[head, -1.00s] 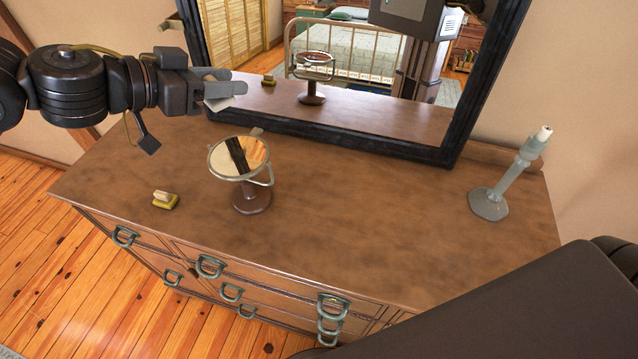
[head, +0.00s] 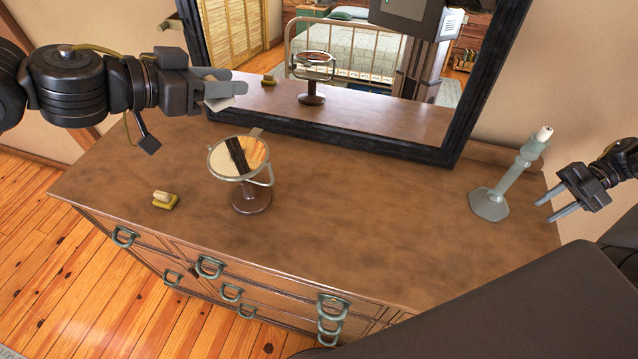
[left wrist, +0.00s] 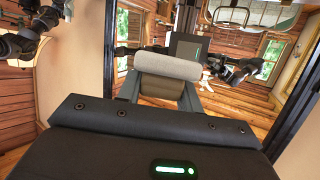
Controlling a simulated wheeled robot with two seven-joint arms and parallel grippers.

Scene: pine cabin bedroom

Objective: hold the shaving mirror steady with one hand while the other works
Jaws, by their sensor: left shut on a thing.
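The shaving mirror (head: 239,158), a round tilted glass in a metal frame on a dark turned foot, stands on the left part of the dresser top. Nothing touches it. My left gripper (head: 234,84) is above and behind it, near the big mirror's left side. It is shut on a pale grey-white piece (head: 219,104), which shows as a rounded pale roll (left wrist: 168,67) in the left wrist view; I cannot tell what it is. My right gripper (head: 545,209) is open and empty at the dresser's right end, beside the candlestick.
A grey-green candlestick (head: 490,204) with a short candle stands at the right of the dresser top (head: 370,230). A small yellow block with a pale top (head: 165,201) lies left of the shaving mirror. A large dark-framed mirror (head: 445,140) stands behind. The middle is clear.

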